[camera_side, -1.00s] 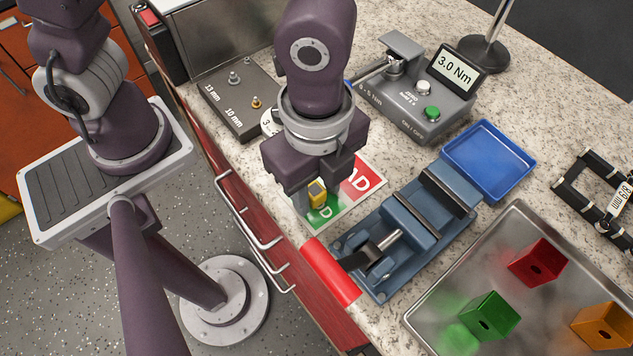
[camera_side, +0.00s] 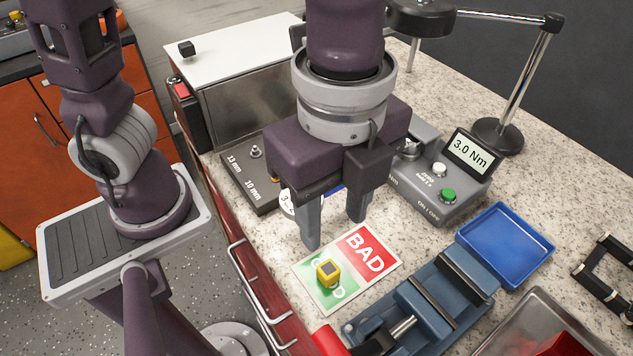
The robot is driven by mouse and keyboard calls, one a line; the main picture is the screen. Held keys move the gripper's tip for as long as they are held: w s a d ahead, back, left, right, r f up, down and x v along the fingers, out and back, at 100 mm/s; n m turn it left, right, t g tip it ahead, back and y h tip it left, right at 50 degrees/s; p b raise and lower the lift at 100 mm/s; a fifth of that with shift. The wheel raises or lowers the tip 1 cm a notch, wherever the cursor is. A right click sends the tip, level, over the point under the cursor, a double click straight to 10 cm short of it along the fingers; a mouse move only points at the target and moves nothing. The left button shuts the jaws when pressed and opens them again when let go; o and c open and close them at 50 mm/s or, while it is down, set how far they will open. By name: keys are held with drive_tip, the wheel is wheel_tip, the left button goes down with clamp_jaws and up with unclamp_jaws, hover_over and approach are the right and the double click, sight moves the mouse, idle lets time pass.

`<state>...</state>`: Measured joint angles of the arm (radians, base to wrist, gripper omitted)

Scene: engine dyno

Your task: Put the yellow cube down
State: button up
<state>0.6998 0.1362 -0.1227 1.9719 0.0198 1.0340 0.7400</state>
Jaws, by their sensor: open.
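The yellow cube (camera_side: 328,273) rests on the green half of a green and red card (camera_side: 383,266) on the counter. The card's red half reads "BAD"; the green half's word is partly covered by the cube. The cube has a dark patch on one face. My gripper (camera_side: 334,230) is open and empty, its two fingers pointing down above and behind the cube, apart from it.
A blue vise (camera_side: 428,309) stands just right of the card. A blue tray (camera_side: 507,246) and a torque tester reading 3.0 Nm (camera_side: 440,180) lie further back right. A socket holder (camera_side: 244,172) is behind my gripper. A metal tray (camera_side: 540,320) is at lower right.

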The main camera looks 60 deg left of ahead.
drive_tip(key=s+a+r+n+t, duration=0.1)
drive_tip(key=a+r+n+t, duration=0.1)
drive_tip(key=a+n, duration=0.7)
drive_tip(key=s+a+r+n+t, duration=0.1)
drive_tip(key=a+r+n+t, duration=0.1)
drive_tip(key=a+n, duration=0.7)
drive_tip(key=shift+s+a+r+t, duration=0.2)
drive_tip(key=shift+a+r+t, duration=0.15)
drive_tip(key=shift+a+t, duration=0.55)
